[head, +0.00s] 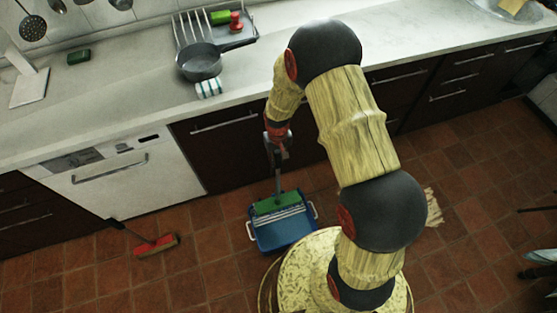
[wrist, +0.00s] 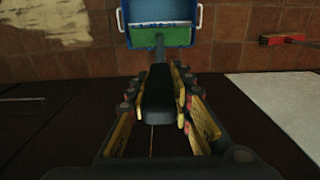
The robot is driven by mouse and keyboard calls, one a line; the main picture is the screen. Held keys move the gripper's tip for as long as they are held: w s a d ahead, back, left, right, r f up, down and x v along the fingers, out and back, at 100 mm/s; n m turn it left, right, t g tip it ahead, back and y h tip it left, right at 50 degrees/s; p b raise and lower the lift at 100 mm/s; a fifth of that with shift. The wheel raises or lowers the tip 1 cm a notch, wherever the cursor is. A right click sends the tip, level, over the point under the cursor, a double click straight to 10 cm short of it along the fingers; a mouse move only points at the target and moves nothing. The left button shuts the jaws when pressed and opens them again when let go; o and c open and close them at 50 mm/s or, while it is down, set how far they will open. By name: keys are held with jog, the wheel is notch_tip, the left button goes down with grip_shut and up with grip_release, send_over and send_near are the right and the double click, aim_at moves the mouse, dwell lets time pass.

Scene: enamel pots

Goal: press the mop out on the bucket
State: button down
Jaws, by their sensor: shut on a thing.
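The blue bucket (head: 287,238) stands on the tiled floor, with pale handles at its sides. It also shows at the top of the wrist view (wrist: 197,37). The mop's green head (head: 277,203) is over the bucket's side nearest the cabinets, beside a pale ribbed strip; I cannot tell whether it touches. The grey mop handle (head: 277,178) rises from the head to my gripper (head: 278,141). In the wrist view my gripper (wrist: 158,78) is shut around the dark upper handle (wrist: 158,97). The bucket's inside is only partly seen.
A red brush (head: 157,246) lies on the floor at left, before the white dishwasher (head: 115,175). Dark cabinets (head: 222,140) and the counter (head: 130,95) stand close behind the mop. A pale patch (head: 433,207) marks the floor at right.

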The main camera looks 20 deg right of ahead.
aim_at(278, 171)
jog(key=shift+f+b, duration=2.95)
jog(key=shift+f, duration=2)
jog(key=shift+r+p, duration=3.05)
jog(key=shift+r, duration=1.55)
jog(key=shift+f, duration=0.2)
